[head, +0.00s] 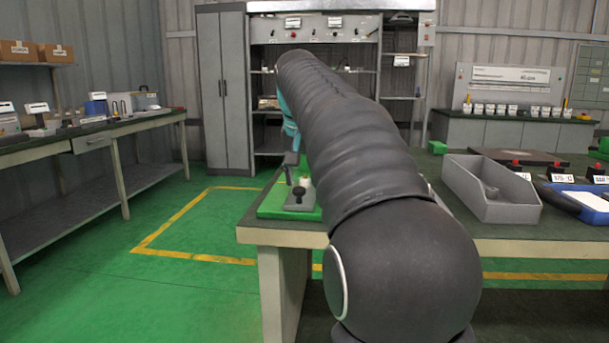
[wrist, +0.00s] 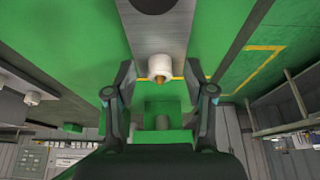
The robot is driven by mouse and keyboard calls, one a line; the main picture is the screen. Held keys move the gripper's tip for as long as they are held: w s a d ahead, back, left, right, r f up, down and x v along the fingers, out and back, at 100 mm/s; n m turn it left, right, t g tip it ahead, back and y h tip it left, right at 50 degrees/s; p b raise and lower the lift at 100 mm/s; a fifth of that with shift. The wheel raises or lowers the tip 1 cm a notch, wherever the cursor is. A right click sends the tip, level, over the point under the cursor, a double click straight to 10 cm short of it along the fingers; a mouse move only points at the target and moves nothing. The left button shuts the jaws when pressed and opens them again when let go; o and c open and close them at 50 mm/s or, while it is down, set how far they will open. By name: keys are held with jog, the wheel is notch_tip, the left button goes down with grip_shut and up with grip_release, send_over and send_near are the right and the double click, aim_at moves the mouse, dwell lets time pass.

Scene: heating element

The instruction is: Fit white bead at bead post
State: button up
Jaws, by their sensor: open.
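A white bead (wrist: 160,66) shows in the wrist view at the end of a grey metal strip or plate (wrist: 160,28). A brown, copper-like tip shows at the bead's lower end; I cannot tell whether it is the bead post inside the bead. My gripper (wrist: 160,74) is open, with one finger on each side of the bead and a visible gap on both sides. In the head view my arm hides most of the gripper. A small pale piece (head: 305,181) shows beside the arm there, over a green board (head: 270,207); it may be the bead.
A grey block with a black knob (head: 298,197) stands on the green board at the table's left corner. A grey open bin (head: 491,190) and a blue tray (head: 580,200) stand right of my arm. Another white round piece (wrist: 32,98) shows at the wrist view's left.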

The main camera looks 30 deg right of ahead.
jog(key=v, duration=1.2)
dwell(0.5)
jog(key=s+a+f+n+y, duration=0.1)
jog(key=s+a+f, duration=0.3)
jog(key=s+f, duration=0.4)
jog(key=s+a+f+n+t, duration=0.1)
jog(key=s+a+f+n, duration=0.2)
jog(key=f, duration=1.1)
jog(key=s+a+f+n+y, duration=0.1)
jog(key=s+a+f, duration=0.5)
jog(key=s+f, duration=0.6)
jog(key=shift+s+a+n+t+y, duration=0.2)
jog(key=shift+s+n+t+y, duration=0.15)
jog(key=shift+n, duration=0.55)
